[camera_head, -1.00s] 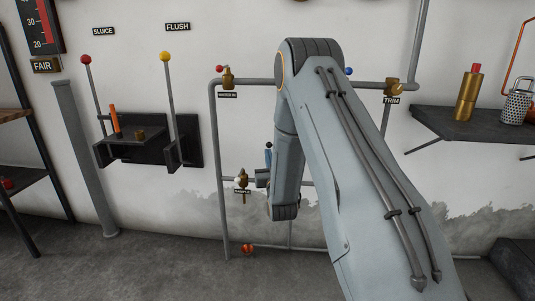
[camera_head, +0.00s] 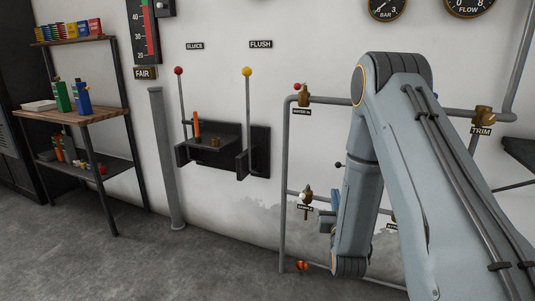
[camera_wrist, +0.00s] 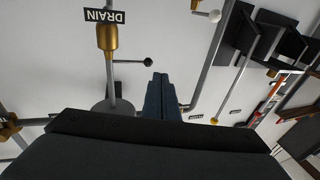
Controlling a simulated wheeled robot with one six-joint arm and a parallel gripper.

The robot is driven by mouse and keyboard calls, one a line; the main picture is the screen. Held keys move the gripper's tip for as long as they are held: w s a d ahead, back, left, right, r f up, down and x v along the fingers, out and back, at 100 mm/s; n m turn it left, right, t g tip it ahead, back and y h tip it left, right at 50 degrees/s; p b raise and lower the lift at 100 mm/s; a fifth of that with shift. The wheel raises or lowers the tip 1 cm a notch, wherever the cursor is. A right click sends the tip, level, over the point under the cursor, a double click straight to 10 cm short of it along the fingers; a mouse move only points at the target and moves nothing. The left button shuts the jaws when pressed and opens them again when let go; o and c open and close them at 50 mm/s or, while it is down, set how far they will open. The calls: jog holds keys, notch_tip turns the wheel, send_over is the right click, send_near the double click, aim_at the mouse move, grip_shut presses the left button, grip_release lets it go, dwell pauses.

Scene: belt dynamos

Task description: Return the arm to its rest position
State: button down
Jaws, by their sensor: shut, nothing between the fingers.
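My arm bends over in the right half of the head view, with its forearm hanging down. My gripper (camera_wrist: 162,94) shows in the wrist view as two dark blue fingers closed together, with nothing between them. In the head view its end is partly hidden behind the forearm, just right of the lower brass valve. The wrist view is upside down. It shows a brass valve with a DRAIN label (camera_wrist: 104,16) and a black-knobbed lever (camera_wrist: 148,62) near the fingers. I cannot tell how far the fingers are from the pipes.
Grey pipes with a WATER IN valve (camera_head: 304,96) and a TRIM valve (camera_head: 482,119) run along the wall. A lever bracket (camera_head: 259,150) with red and yellow knobs juts out left of them. A shelf rack (camera_head: 75,116) stands far left. The floor in front is clear.

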jog(key=a+r+n+g+y, duration=0.1)
jog(key=a+r+g+y, duration=0.2)
jog(key=a, duration=0.5)
jog(key=s+a+n+g+y, duration=0.1)
jog(key=s+a+n+g, duration=0.1)
jog(key=s+a+g, duration=0.6)
jog(key=s+a+r+n+g, duration=0.1)
jog(key=s+a+r+g, duration=0.1)
jog(key=s, duration=0.6)
jog(key=s+a+r+g, duration=0.1)
jog(key=s+r+g, duration=0.1)
jog(key=s, duration=0.7)
jog(key=s+r+n+g, duration=0.1)
jog(key=s+r+g, duration=0.25)
jog(key=s, duration=1.05)
jog(key=d+r+m+p, duration=0.2)
jog(key=d+r+p, duration=0.7)
jog(key=p, duration=1)
jog(key=shift+d+r+m, duration=0.35)
jog(key=shift+r+m, duration=0.05)
jog(key=shift+r, duration=0.05)
